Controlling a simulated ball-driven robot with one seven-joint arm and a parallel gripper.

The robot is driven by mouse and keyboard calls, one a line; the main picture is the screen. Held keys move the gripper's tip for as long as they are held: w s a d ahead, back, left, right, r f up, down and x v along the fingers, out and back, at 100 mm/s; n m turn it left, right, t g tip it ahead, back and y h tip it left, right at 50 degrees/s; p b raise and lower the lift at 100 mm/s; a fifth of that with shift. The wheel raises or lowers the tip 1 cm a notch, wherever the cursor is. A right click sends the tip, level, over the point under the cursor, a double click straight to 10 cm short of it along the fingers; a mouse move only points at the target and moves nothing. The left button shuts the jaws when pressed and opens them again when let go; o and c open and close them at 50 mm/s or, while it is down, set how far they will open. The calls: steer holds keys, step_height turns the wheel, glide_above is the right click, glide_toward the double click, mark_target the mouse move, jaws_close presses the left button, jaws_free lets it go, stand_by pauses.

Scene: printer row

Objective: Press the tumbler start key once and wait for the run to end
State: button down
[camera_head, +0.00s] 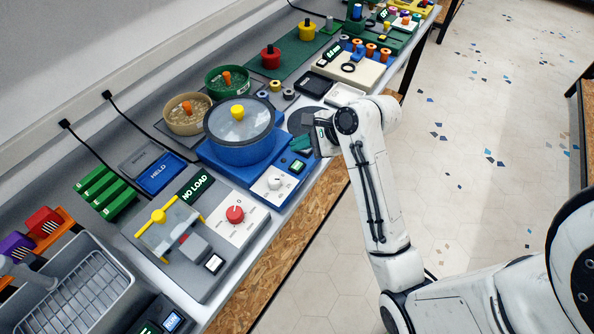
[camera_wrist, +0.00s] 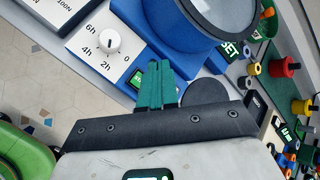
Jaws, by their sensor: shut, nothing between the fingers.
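The tumbler is a blue base (camera_head: 228,167) with a round drum under a clear grey lid with a yellow knob (camera_head: 238,111). Its white dial panel (camera_head: 274,185) is at the front; in the wrist view the dial (camera_wrist: 108,41) shows marks 0, 2h, 4h and 6h. A small lit display (camera_head: 297,165) sits at the base's front right corner. My gripper (camera_head: 298,143) has green fingers, shut and empty, over that corner. In the wrist view the fingertips (camera_wrist: 160,66) overlap the blue base beside the display (camera_wrist: 137,78). Contact cannot be told, and the start key is not clearly seen.
Left of the tumbler stands a grey unit with a red knob (camera_head: 235,214) and a "NO LOAD" sign (camera_head: 196,185). Tan (camera_head: 187,113) and green (camera_head: 228,80) bowls stand behind. A dark round pad (camera_head: 306,121) lies to the right. The floor in front is clear.

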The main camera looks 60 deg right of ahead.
mark_target(300, 167)
step_height(300, 167, down, 3)
steer(key=shift+r+b, duration=0.1)
steer(key=shift+b, duration=1.05)
steer(key=shift+f, duration=0.95)
steer(key=shift+f, duration=0.15)
steer(key=shift+f, duration=0.25)
